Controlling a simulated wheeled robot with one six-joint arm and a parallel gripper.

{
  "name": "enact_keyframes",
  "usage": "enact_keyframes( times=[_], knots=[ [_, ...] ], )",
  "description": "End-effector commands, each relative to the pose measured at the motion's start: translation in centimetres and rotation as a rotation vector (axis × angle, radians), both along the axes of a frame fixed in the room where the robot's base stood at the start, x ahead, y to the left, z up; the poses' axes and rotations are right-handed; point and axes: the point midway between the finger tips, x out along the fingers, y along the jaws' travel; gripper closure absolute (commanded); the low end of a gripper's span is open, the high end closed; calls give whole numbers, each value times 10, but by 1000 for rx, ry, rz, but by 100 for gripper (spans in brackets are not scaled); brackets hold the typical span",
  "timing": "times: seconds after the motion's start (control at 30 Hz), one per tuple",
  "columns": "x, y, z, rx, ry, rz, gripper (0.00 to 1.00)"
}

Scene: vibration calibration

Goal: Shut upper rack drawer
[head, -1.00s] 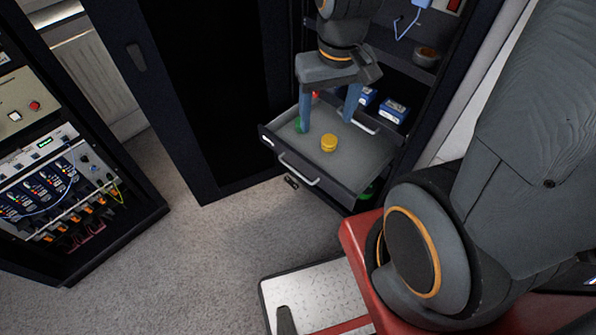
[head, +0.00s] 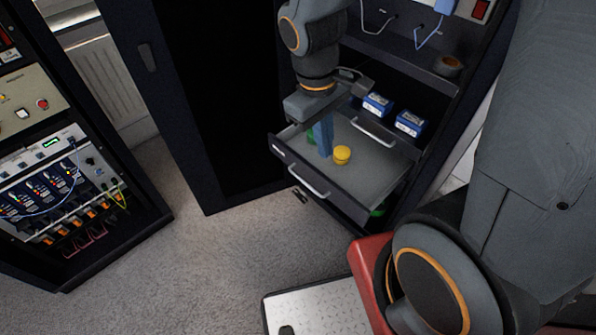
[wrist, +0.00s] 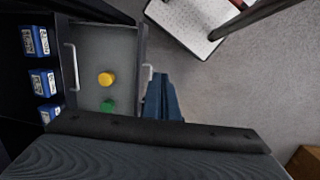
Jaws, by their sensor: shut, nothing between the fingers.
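A grey drawer (head: 375,172) stands pulled out of the dark rack, with a pale bar handle (head: 310,182) on its front. It holds a yellow round piece (head: 342,155) and a green piece (head: 311,138) partly hidden behind my fingers; both also show in the wrist view, yellow (wrist: 106,79) and green (wrist: 108,105). My gripper (head: 325,153) has its blue fingers together and empty. In the head view they overlap the drawer interior. In the wrist view the fingers (wrist: 162,82) appear just outside the drawer front, beside its handle (wrist: 148,76); contact cannot be told.
A second bar handle (head: 373,131) shows at the back of the open drawer. Blue boxes (head: 410,123) sit on the shelf behind. A dark door (head: 225,100) stands to the left. An equipment rack (head: 60,180) is at far left. Grey carpet (head: 215,260) is clear in front.

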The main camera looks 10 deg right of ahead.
Motion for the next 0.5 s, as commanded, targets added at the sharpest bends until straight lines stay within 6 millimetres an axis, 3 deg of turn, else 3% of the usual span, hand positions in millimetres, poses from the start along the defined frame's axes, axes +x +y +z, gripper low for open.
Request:
enact_keyframes(
  times=[0.03, 0.1, 0.27, 0.5],
  knots=[
    [6, 10, -28, -41, 39, 123, 100],
    [13, 18, -51, -106, 89, 292, 100],
    [35, 39, -98, -270, 187, 668, 100],
    [79, 85, -157, -549, 290, 1180, 100]
  ],
)
